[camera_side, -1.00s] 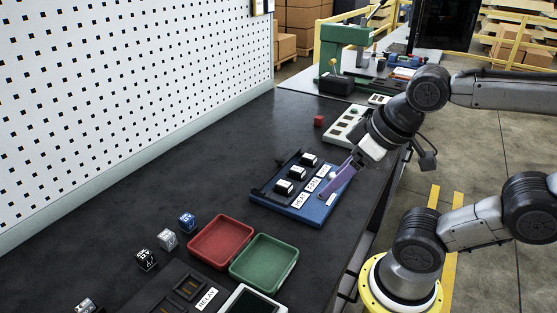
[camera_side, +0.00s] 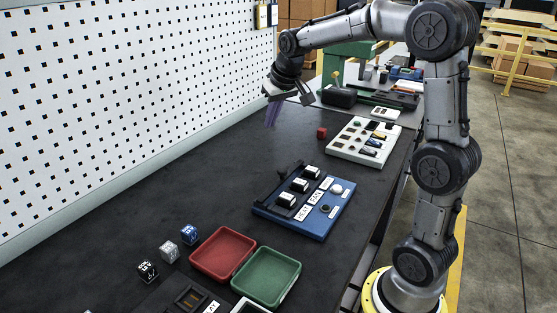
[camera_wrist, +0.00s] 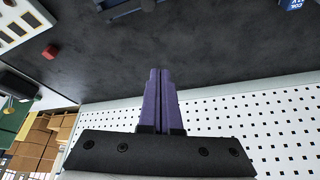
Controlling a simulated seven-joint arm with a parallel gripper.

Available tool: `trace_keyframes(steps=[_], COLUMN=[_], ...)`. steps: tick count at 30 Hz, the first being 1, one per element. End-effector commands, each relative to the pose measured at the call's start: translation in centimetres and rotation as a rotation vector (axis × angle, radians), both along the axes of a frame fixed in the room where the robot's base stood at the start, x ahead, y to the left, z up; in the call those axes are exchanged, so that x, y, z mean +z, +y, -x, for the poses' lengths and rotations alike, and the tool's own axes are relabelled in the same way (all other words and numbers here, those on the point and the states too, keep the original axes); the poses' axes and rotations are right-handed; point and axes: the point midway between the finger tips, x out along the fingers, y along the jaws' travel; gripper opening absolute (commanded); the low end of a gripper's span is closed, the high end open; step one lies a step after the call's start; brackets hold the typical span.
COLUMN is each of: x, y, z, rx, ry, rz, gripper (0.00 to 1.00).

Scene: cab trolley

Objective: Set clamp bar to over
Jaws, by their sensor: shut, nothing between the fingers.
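The blue unit (camera_side: 330,222) lies on the dark bench in the side view. It carries a row of black-and-white plug-in blocks (camera_side: 299,186) with white labels, a white knob (camera_side: 336,189) and a dark knob (camera_side: 325,208). A dark bar (camera_side: 280,183), which looks like the clamp bar, runs along its left side, beside the blocks rather than across them. A strip of the unit shows at the top edge of the wrist view (camera_wrist: 130,11). My gripper (camera_side: 271,122) is shut and empty, its purple fingers pointing down in the air beyond the unit, near the pegboard. The fingers touch in the wrist view (camera_wrist: 160,72).
A red cube (camera_side: 321,132) and a pale panel (camera_side: 345,150) stand beyond the unit. The pegboard (camera_side: 130,100) bounds the left; bench between is clear.

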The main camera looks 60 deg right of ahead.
Motion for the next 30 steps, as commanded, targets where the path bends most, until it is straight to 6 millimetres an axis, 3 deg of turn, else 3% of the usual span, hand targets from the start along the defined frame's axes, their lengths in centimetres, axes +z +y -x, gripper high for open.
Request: trace_keyframes(steps=[3,9,22,30], x=[-2.2,-3.9,-4.4,-8.5], y=[-1.9,-3.2,-3.3,-3.9], z=[-0.5,-0.2,-0.3,-1.5], rx=[-0.035,-0.064,-0.064,-0.064], ry=[0.042,0.075,0.076,0.079], rz=[-0.016,-0.030,-0.030,-0.032], gripper=[0.00,0.00,0.00,0.00])
